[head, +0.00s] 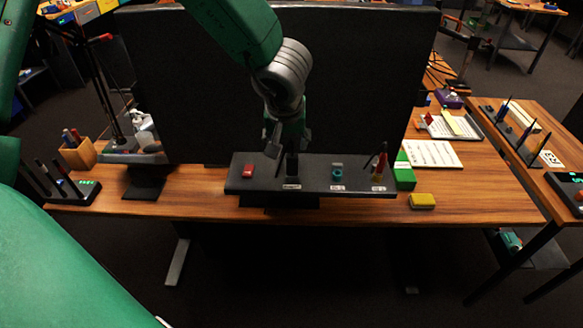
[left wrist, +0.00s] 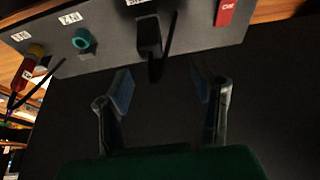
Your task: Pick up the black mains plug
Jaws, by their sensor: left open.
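The black mains plug (left wrist: 149,36) stands on the grey panel (head: 313,186), between a red block (head: 248,170) and a teal ring (head: 337,173). In the head view the plug (head: 292,166) is small and dark, just below my gripper and partly hard to tell from it. A thin dark strip lies beside it in the wrist view. My left gripper (left wrist: 162,88) is open and empty, its two fingers spread. The plug is ahead of the fingertips and roughly between them, apart from both. My right gripper is not in view.
A red-and-yellow item with dark leads (head: 380,164) sits at the panel's right end. A large black screen (head: 370,90) rises behind the panel. A yellow block (head: 422,201) and a green box (head: 404,172) are to the right.

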